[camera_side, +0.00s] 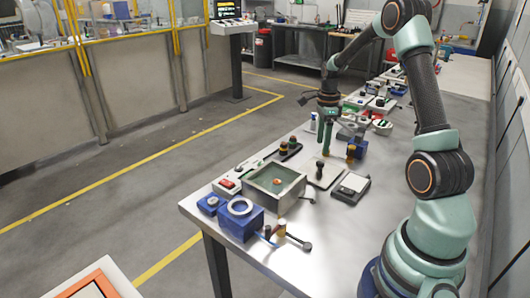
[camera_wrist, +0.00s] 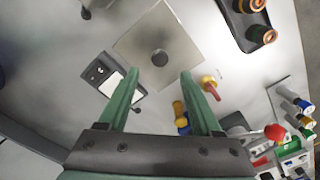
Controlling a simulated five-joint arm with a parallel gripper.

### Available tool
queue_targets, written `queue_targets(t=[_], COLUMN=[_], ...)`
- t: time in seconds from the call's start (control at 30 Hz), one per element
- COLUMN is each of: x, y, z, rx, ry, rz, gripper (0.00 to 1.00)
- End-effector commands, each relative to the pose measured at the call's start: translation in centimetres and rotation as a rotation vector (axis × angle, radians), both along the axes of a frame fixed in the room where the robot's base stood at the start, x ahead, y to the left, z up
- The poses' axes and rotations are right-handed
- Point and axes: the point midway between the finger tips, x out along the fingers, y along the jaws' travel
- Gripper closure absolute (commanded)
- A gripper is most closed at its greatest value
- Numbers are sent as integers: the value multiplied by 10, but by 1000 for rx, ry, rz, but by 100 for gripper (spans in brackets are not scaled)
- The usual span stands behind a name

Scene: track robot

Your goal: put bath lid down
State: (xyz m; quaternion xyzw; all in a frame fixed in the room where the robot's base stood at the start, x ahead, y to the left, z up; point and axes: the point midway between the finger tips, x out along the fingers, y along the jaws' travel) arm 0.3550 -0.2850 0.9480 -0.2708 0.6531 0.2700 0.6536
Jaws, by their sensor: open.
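The bath lid (camera_side: 329,178) is a flat grey plate with a dark knob, lying on the steel bench to the right of the bath. In the wrist view the lid (camera_wrist: 165,27) is at the top centre, its knob upright near its middle. The open bath (camera_side: 262,191) is a square metal box near the bench's front end, with an orange thing inside; the wrist view does not show it. My gripper (camera_side: 327,137) points down behind the lid in the side view. In the wrist view my gripper (camera_wrist: 158,68) has its fingers spread, with nothing held between them.
A small scale (camera_side: 350,188) lies just right of the lid. A blue block with a white ring (camera_side: 240,207) stands in front of the bath. A blue block with an amber vial (camera_side: 356,150) is near my gripper. A black rack of vials (camera_wrist: 250,25) is upper right in the wrist view.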

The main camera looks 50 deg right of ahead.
Motion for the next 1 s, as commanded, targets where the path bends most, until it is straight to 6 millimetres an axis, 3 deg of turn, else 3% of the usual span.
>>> queue_targets(t=[0.1, 0.33, 0.47, 0.73, 1.0], x=[0, 1, 6, 8, -22], y=[0, 2, 23, 119, 212], z=[20, 40, 58, 119, 152], rx=[-2, -3, -24, -140, -312], ry=[-2, -4, -27, -122, -198], rz=[0, 16, 155, 831, 1551], gripper=[34, 34, 34, 34, 34])
